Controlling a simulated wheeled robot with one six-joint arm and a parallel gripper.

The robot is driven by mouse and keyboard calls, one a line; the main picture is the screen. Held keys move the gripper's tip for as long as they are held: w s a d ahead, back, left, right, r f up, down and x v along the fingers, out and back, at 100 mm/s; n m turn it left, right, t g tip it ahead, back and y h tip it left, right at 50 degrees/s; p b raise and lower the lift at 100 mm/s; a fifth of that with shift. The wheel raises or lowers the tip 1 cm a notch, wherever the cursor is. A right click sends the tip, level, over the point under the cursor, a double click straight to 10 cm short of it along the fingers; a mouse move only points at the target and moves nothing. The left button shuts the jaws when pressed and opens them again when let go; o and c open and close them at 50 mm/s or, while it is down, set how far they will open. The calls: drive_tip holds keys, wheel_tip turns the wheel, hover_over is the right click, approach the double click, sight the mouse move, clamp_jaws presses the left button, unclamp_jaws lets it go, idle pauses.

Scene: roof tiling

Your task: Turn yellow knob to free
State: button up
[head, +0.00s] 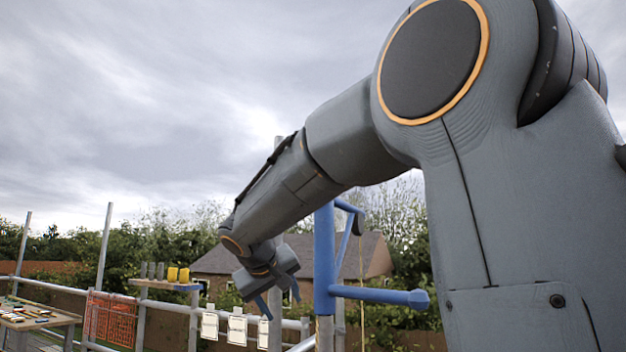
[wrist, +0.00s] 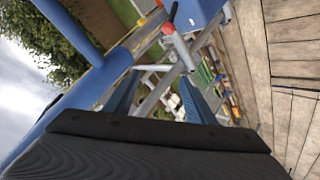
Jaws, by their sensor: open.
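I cannot make out a yellow knob for certain in either view. My gripper (head: 279,299) hangs at the end of my arm in the head view, left of the blue post (head: 325,262). Its blue fingers also show in the wrist view (wrist: 160,84), apart with nothing held between them. A small red ball (wrist: 168,28) shows above the fingers in the wrist view, beside a grey metal bar and a blue part (wrist: 197,12).
A blue arm (head: 380,294) juts right from the post. White cards (head: 237,330) hang on a grey rail. A shelf (head: 165,285) holds two yellow items (head: 178,275). Red mesh (head: 110,320) and a bench (head: 40,321) stand left. Wooden planks (wrist: 290,60) lie right in the wrist view.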

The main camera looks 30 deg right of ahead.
drive_tip(key=s+d+r+m+t+h+p, duration=0.1)
drive_tip(key=d+r+m+t+h, duration=0.15)
drive_tip(key=r, duration=1.55)
drive_tip(key=s+d+r+m+t+h+p, duration=0.15)
drive_tip(key=r+h, duration=0.25)
drive_tip(key=r, duration=1.4)
drive_tip(key=p+x, duration=0.4)
drive_tip(key=x, duration=0.4)
drive_tip(key=shift+w+r, duration=0.4)
drive_tip(key=c, duration=1)
